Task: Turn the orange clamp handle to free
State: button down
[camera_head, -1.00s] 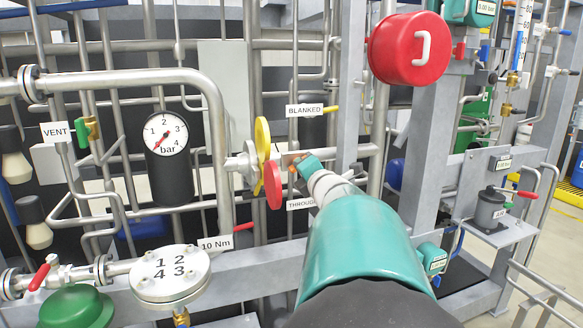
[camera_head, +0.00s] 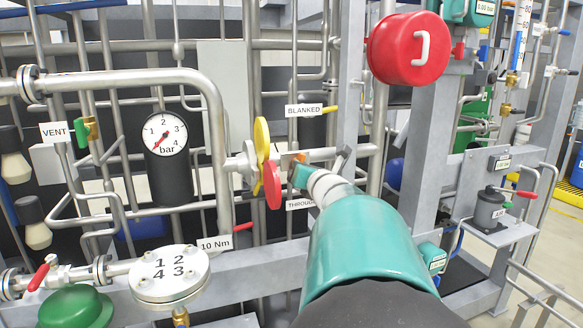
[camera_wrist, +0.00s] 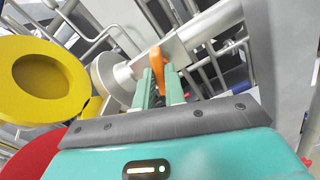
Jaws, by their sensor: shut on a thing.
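The orange clamp handle (camera_wrist: 157,60) stands up between my gripper's fingers in the wrist view, beside a thick grey pipe with a round flange. In the head view only a small bit of the orange handle (camera_head: 300,158) shows above my gripper (camera_head: 298,175). My gripper (camera_wrist: 159,78) is shut on the handle in the wrist view, with a teal finger on each side. The fingers and my wrist hide much of the clamp in the head view.
A yellow disc (camera_head: 262,140) and a red disc (camera_head: 272,186) stand just left of my gripper. The BLANKED sign (camera_head: 305,111) is above and the THROUGH sign (camera_head: 300,204) below. A grey upright (camera_head: 350,80) and red drum (camera_head: 408,48) are close on the right.

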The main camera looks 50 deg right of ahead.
jog(key=n, duration=0.4)
jog(key=c, duration=1.3)
grip_release()
jog(key=shift+v, duration=3.55)
